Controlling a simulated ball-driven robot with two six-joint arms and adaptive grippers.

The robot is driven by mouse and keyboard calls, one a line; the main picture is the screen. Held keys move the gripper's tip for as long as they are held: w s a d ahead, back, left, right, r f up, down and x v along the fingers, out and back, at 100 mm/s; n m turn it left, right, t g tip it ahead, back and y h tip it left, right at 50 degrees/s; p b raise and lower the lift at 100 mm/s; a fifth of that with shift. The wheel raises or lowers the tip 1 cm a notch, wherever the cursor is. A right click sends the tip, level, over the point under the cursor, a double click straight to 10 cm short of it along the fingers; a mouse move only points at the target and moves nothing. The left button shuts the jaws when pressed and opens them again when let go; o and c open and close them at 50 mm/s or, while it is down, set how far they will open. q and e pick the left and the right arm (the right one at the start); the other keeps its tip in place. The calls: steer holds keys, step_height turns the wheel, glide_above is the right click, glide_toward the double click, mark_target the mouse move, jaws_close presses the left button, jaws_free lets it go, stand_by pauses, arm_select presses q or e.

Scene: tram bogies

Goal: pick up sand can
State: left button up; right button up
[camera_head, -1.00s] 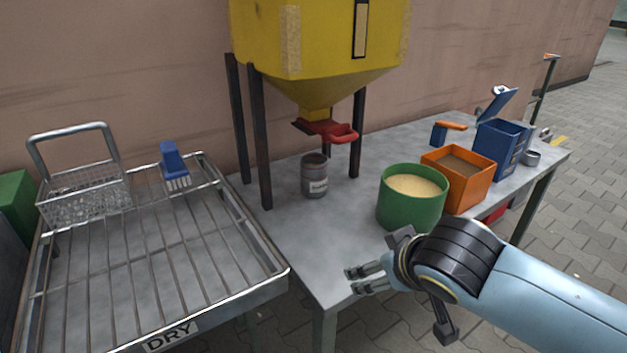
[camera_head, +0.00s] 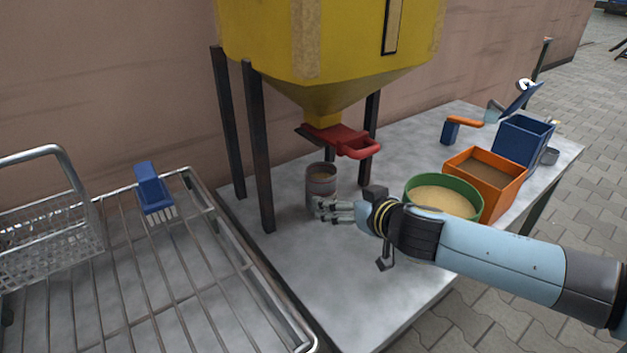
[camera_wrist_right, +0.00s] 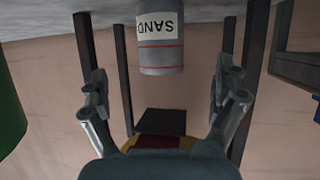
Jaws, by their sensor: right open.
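The sand can (camera_head: 321,184) is a grey metal cylinder standing upright on the grey table below the hopper's red gate, filled with something tan. In the right wrist view the can (camera_wrist_right: 161,52) appears upside down, with a white SAND label, ahead of and between the open fingers. My right gripper (camera_head: 318,208) is open at the can's near right side in the head view, covering part of its lower body. In the wrist view the gap between the fingers (camera_wrist_right: 163,100) is empty. My left gripper is not in view.
A yellow hopper (camera_head: 345,50) on dark legs (camera_head: 259,150) with a red gate handle (camera_head: 350,141) stands over the can. A green tub (camera_head: 462,190), an orange bin (camera_head: 490,178) and a blue box (camera_head: 522,140) are at right. A wire rack (camera_head: 190,260) with a blue brush (camera_head: 152,190) is at left.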

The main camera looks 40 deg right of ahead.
mark_target(329, 193)
steer(key=x, duration=0.4)
steer(key=shift+w+d, duration=0.1)
steer(key=shift+w, duration=0.25)
steer(key=x, duration=0.4)
steer(key=shift+w+f+b, duration=0.1)
steer(key=shift+f+b, duration=0.25)
steer(key=shift+w+d+f, duration=0.1)
steer(key=shift+w+f, duration=0.05)
steer(key=shift+w, duration=0.25)
steer(key=c, duration=0.4)
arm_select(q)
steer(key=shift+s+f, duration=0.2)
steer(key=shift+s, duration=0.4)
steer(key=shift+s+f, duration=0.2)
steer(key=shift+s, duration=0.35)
arm_select(e)
steer(key=c, duration=1)
